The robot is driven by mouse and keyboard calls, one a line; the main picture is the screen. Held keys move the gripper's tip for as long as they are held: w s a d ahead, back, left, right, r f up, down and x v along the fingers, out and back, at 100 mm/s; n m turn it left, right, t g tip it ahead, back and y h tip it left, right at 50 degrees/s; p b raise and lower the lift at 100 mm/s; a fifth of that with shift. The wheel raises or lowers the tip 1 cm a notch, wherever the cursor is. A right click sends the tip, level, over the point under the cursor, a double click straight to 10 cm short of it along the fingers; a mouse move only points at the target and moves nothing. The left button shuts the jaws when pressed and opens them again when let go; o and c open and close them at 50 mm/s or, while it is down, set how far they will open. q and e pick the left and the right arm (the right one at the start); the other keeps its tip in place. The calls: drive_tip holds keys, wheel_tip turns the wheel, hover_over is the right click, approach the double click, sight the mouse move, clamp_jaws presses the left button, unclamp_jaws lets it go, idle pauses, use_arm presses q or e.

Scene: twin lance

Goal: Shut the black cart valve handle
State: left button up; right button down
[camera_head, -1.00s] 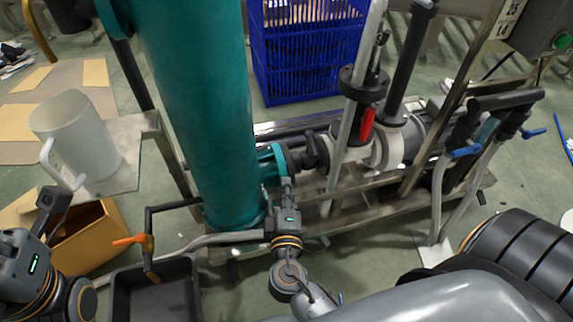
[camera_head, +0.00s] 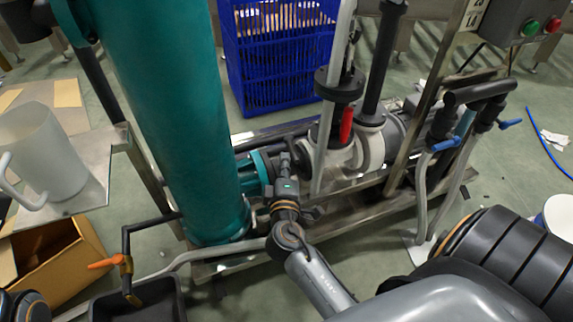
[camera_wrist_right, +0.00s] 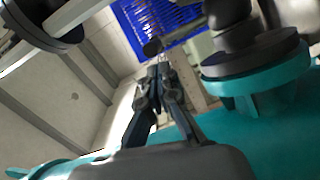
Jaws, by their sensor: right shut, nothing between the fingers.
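My right gripper (camera_head: 285,162) is shut and empty, low in front of the pump cart, just right of the teal column's flanged outlet (camera_head: 255,172). A black handle-like part (camera_head: 303,152) is right beside its fingertips; I take it for the black valve handle, but its shape is partly hidden. In the right wrist view the closed fingertips (camera_wrist_right: 158,72) point at a small round black knob (camera_wrist_right: 152,47). I cannot tell whether they touch it. A red valve handle (camera_head: 347,123) stands upright farther right. My left gripper is out of view; only a piece of its arm shows at lower left.
The teal column (camera_head: 160,110) stands close left of my right gripper. An orange-handled tap (camera_head: 108,262) hangs over a black bin (camera_head: 140,302). Blue-handled valves (camera_head: 445,145) are at right. A blue crate (camera_head: 275,60) stands behind the cart.

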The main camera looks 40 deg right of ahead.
drive_tip(key=shift+s+d, duration=0.1)
drive_tip(key=shift+d, duration=0.15)
drive_tip(key=shift+s+d+f, duration=0.1)
drive_tip(key=shift+s+d, duration=0.15)
drive_tip(key=shift+d, duration=0.2)
drive_tip(key=shift+s+d, duration=0.2)
drive_tip(key=shift+d, duration=0.35)
